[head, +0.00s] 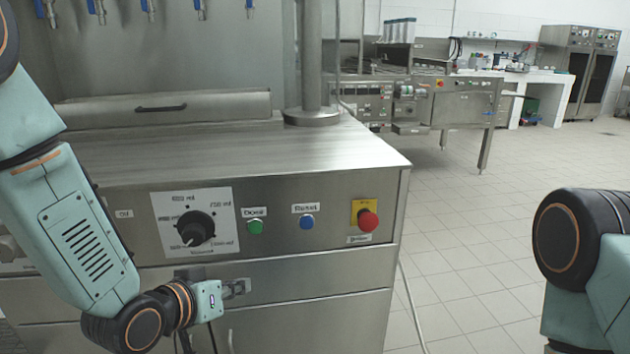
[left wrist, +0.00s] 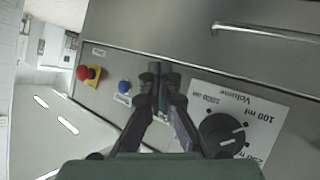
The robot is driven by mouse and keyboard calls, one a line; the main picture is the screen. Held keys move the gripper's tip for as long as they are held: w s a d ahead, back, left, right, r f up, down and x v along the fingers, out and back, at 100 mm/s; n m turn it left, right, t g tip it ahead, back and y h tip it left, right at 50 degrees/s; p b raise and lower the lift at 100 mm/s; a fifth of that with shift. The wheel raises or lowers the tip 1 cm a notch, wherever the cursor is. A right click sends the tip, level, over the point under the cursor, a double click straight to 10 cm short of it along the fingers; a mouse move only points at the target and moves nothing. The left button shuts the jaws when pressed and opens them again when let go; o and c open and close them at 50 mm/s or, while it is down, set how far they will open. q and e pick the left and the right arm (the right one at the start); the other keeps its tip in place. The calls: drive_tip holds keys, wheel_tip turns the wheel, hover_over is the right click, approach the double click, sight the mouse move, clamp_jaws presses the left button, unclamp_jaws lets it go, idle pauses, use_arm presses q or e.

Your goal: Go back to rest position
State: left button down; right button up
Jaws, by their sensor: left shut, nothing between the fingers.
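My left arm comes in from the left in the head view. Its gripper (head: 236,288) is in front of the machine's front panel, below the green button (head: 255,227). In the left wrist view the left gripper (left wrist: 158,72) has its fingertips together, with nothing between them. Its fingers hide part of the panel there, between the blue button (left wrist: 125,87) and the volume dial (left wrist: 222,132). I cannot tell whether the fingers touch the machine. Of my right arm only a rounded joint and link show at the right edge of the head view; its gripper is out of view.
The steel cup filler (head: 240,158) fills the left and middle. A red emergency button (head: 368,221) sticks out at the panel's right end. Another steel machine (head: 465,107) and an oven (head: 582,72) stand farther back. The tiled floor (head: 480,230) to the right is clear.

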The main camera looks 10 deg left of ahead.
use_arm(q)
drive_tip(key=s+a+f+g+y+p, duration=0.1)
drive_tip(key=s+a+f+g+y, duration=0.15)
drive_tip(key=s+f, duration=0.5)
drive_tip(key=s+a+f+g+y, duration=0.1)
drive_tip(key=s+f+g, duration=0.3)
drive_tip(key=s+f, duration=0.35)
drive_tip(key=s+f+g, duration=0.2)
drive_tip(key=s+f, duration=0.1)
drive_tip(key=s, duration=0.6)
drive_tip(key=s+f+g+p, duration=0.1)
drive_tip(key=s+f+g, duration=0.2)
drive_tip(key=s, duration=0.6)
drive_tip(key=shift+a+f+y+p, duration=0.3)
drive_tip(key=shift+f+y, duration=0.05)
drive_tip(key=shift+f, duration=0.1)
drive_tip(key=shift+w, duration=0.2)
